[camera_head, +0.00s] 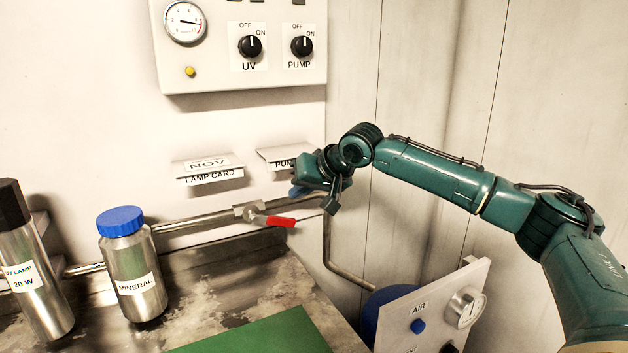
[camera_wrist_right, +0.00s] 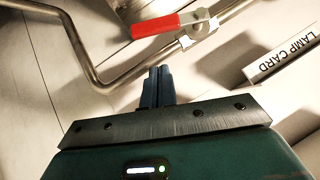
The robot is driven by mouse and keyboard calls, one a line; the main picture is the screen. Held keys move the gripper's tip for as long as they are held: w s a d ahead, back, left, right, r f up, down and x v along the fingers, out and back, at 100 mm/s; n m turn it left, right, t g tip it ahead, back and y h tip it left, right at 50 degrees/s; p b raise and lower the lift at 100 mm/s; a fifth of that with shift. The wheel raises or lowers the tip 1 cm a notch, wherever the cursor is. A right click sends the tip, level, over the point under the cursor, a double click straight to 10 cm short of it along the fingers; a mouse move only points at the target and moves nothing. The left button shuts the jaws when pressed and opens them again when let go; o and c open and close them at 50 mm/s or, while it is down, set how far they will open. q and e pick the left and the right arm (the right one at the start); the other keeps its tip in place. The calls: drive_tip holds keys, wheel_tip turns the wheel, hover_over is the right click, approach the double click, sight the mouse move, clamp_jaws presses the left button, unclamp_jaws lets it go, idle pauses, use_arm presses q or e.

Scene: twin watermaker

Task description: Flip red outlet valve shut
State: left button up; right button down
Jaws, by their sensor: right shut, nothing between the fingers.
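The red outlet valve handle (camera_head: 274,221) is on the metal pipe along the back wall in the head view, pointing right from the valve body (camera_head: 249,211) and nearly in line with the pipe. In the right wrist view the red handle (camera_wrist_right: 155,25) is at the top, just beyond the fingertips, with the valve body (camera_wrist_right: 198,25) to its right. My right gripper (camera_head: 297,191) is above and right of the handle in the head view. In the wrist view its fingers (camera_wrist_right: 157,70) are together and empty, apart from the handle. My left gripper is not in view.
A blue-capped MINERAL bottle (camera_head: 133,265) and a UV lamp cylinder (camera_head: 34,270) stand on the left. Card holders (camera_head: 208,173) jut from the wall above the pipe. An AIR panel (camera_head: 430,315) is at the lower right. A green mat (camera_head: 255,336) lies in front.

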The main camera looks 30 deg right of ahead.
sight(273, 221)
drive_tip(key=f, duration=0.1)
drive_tip(key=a+f, duration=0.1)
drive_tip(key=f, duration=0.2)
drive_tip(key=shift+w+a+f, duration=0.15)
drive_tip(key=shift+w+a, duration=0.2)
